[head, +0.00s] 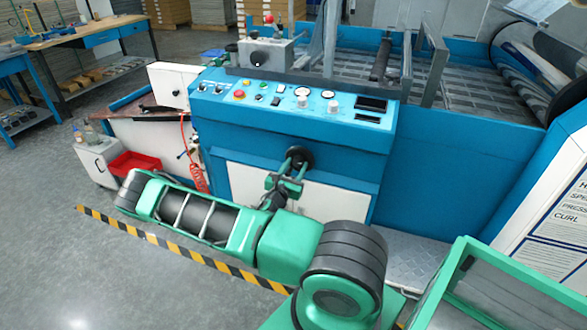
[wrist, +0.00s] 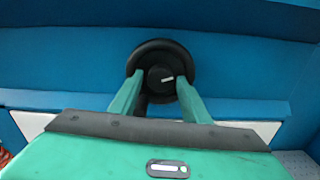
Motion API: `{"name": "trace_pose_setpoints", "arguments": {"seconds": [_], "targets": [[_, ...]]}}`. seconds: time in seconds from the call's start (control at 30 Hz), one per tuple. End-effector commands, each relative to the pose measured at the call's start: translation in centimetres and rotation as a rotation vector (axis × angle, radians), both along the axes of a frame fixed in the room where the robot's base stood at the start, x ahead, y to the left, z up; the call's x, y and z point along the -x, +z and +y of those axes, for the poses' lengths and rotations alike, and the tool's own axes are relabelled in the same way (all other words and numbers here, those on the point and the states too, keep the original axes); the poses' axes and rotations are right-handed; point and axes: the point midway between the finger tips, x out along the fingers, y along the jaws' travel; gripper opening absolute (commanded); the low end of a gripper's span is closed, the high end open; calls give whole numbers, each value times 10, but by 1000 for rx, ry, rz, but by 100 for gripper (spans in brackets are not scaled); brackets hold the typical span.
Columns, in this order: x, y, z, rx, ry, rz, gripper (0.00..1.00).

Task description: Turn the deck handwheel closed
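The deck handwheel (head: 305,157) is a black round wheel on the blue front of the machine, below the control panel. In the wrist view the handwheel (wrist: 160,45) faces me, with a dark hub and a short white mark pointing right and slightly up. My green gripper (head: 287,170) is at the wheel in the head view. In the wrist view my gripper (wrist: 160,80) has its two fingers spread, one on each side of the hub and in front of the rim. Whether the fingertips touch the wheel is unclear. The wheel's lower part is partly hidden.
The control panel (head: 290,103) with buttons and knobs juts out above the wheel. A white panel (head: 240,190) lies below it. A red bin (head: 134,163) and white cabinet (head: 98,158) stand left. Yellow-black tape (head: 190,251) marks the floor; open floor lies at left.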

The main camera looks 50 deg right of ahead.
Motion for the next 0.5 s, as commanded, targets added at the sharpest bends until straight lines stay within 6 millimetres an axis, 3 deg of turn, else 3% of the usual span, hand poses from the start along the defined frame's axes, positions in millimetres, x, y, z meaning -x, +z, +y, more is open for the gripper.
{"name": "trace_pose_setpoints", "arguments": {"seconds": [0.03, 0.1, 0.13, 0.5], "targets": [[0, 0, 0, 0, 0, 0, 29], [0, 0, 0, 0, 0, 0, 13], [0, 0, 0, 0, 0, 0, 9], [-1, 0, 1, -19, 2, -47, 10]]}}
